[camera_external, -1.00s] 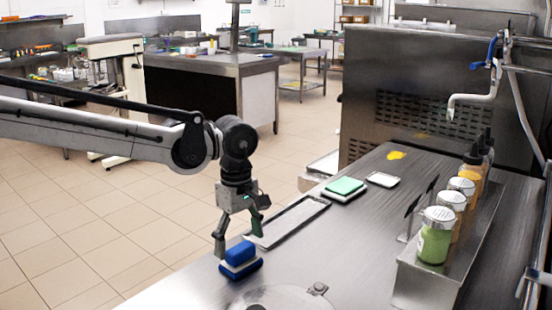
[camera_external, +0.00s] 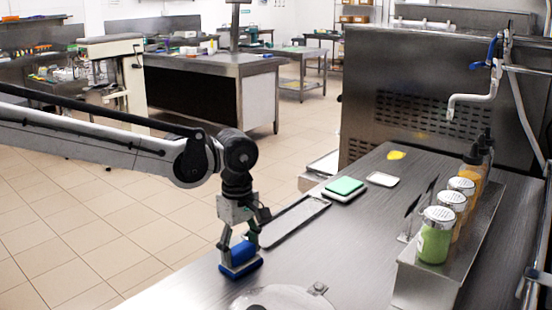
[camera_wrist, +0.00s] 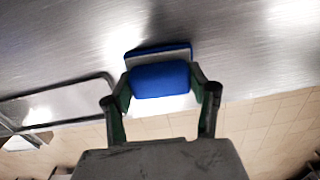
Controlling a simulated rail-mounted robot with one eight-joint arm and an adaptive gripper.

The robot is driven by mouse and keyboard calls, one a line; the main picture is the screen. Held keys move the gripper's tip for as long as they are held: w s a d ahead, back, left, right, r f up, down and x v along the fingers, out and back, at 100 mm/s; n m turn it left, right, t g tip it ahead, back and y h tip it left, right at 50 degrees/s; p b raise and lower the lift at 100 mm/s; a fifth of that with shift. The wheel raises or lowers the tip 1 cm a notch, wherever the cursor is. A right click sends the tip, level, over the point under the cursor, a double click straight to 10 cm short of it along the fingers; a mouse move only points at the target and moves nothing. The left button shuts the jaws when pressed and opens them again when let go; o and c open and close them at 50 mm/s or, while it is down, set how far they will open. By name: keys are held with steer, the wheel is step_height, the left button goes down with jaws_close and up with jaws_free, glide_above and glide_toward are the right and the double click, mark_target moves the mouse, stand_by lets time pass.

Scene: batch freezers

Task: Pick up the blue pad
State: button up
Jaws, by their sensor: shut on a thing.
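The blue pad (camera_external: 241,255) sits at the near left edge of the steel counter, with a blue upper block and a wider base with a pale layer. It also shows in the wrist view (camera_wrist: 160,80), between the fingers. My gripper (camera_external: 238,252) is lowered over it from above, its fingers on either side of the upper block. In the wrist view my gripper (camera_wrist: 161,92) has both fingertips against the block's sides. The base appears to rest on the counter.
A grey tray (camera_external: 318,205) lies just behind the pad. A green pad on a white base (camera_external: 345,186) and a white dish (camera_external: 382,179) are further back. A rack with several shaker jars (camera_external: 435,236) stands at right. A round metal lid (camera_external: 285,299) is close in front.

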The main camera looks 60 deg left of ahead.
mark_target(235, 246)
steer(key=shift+r, duration=0.5)
steer(key=r, duration=0.2)
steer(key=a+r+b, duration=0.1)
steer(key=shift+s+r, duration=0.35)
steer(key=s+a+r+b, duration=0.1)
steer(key=s+a+r, duration=0.5)
steer(key=a, duration=0.2)
steer(key=shift+a+r, duration=0.15)
steer(key=shift+a, duration=0.2)
steer(key=o, duration=0.4)
steer(key=shift+c, duration=1.1)
steer(key=shift+w, duration=0.15)
